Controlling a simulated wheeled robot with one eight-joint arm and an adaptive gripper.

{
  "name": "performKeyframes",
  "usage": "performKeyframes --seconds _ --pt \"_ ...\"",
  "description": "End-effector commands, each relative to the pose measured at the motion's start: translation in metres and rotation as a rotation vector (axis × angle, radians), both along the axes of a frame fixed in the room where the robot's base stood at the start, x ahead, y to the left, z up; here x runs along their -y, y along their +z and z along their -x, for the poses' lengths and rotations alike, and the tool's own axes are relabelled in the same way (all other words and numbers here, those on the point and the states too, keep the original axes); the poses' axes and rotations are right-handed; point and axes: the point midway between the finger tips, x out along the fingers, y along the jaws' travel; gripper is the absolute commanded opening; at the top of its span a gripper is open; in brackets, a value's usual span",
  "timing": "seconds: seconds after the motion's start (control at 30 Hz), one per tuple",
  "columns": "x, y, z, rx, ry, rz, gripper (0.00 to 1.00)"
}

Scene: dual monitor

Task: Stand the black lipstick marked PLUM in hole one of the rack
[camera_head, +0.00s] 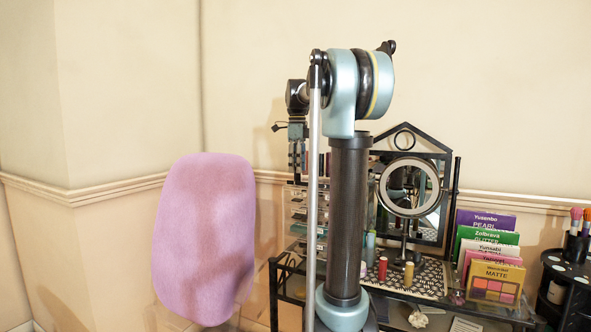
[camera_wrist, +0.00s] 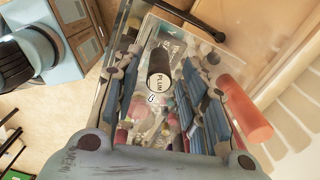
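The black lipstick (camera_wrist: 160,62) marked PLUM shows in the wrist view, between the two blue-padded fingers of my gripper (camera_wrist: 162,92). Its pale end with the lettering faces the camera. A gap shows on each side of it, so my gripper looks open around it and not closed on it. In the head view my gripper (camera_head: 298,150) points down above the clear drawer unit (camera_head: 298,215), beside a row of thin upright items (camera_head: 324,165). The black lipstick cannot be picked out there. I cannot tell which part is the rack or where hole one is.
A red cylinder (camera_wrist: 244,108) stands right of my fingers in the wrist view. On the dressing table are a red lipstick (camera_head: 382,268), a gold one (camera_head: 408,274), a round mirror (camera_head: 410,187), and several palettes (camera_head: 492,283). A pink chair back (camera_head: 204,238) stands left.

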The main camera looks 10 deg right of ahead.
Motion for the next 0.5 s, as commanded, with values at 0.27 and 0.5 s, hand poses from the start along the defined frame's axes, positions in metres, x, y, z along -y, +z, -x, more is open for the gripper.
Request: performKeyframes --seconds 0.27,0.5 --pt "0.0 0.045 0.0 0.0 0.0 0.0 0.39" --pt "-0.001 0.087 0.0 0.0 0.0 0.0 0.39"
